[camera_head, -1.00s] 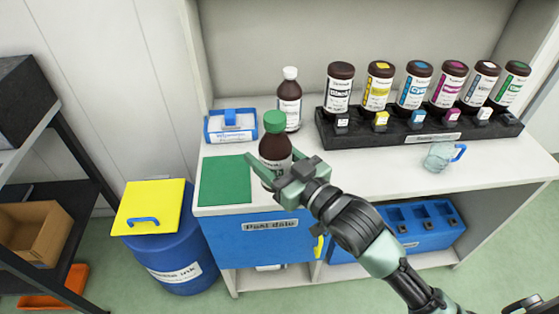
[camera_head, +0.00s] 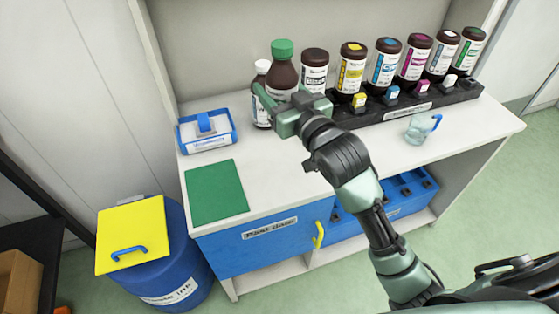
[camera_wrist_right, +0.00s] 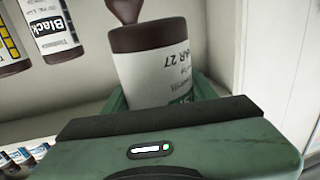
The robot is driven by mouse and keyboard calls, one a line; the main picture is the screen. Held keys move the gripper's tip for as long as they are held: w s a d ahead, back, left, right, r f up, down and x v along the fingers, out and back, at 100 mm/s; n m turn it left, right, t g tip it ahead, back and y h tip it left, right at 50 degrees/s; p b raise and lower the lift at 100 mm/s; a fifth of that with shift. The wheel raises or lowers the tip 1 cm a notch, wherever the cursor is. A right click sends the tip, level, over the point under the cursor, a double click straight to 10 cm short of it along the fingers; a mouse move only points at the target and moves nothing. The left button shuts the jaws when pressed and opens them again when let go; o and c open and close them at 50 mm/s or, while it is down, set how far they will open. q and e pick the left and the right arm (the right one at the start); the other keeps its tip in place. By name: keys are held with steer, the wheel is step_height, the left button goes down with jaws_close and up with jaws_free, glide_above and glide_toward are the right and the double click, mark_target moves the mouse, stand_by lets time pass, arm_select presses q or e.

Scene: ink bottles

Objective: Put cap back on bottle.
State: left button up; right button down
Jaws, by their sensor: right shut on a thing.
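A dark brown bottle (camera_head: 283,78) with a green cap (camera_head: 283,48) is in my right gripper (camera_head: 290,98), which is shut on its body. The bottle looks upright and raised over the back of the white bench, and its cap is seated on top. Its brown body and white label with "27 MAR" also show in the right wrist view (camera_wrist_right: 155,75), upside down there. A bottle with a white cap (camera_head: 262,66) stands behind it, partly hidden by the held bottle and gripper. My left gripper is not in view.
A black rack (camera_head: 415,107) with several inverted ink bottles stands at the back right. A clear jug (camera_head: 420,128) is at the right. A blue-and-white tray (camera_head: 207,133) and a green mat (camera_head: 216,191) are on the left. The front middle of the bench (camera_head: 280,178) is clear.

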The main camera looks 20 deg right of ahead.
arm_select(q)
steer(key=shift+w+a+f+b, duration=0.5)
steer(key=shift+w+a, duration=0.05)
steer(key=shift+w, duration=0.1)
arm_select(e)
step_height(320, 180, down, 14)
steer(key=shift+f, duration=0.15)
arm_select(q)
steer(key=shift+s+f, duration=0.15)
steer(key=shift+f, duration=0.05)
arm_select(e)
steer(key=shift+f, duration=2.15)
steer(key=shift+c, duration=2.4)
jaws_free()
steer(key=shift+f, duration=0.15)
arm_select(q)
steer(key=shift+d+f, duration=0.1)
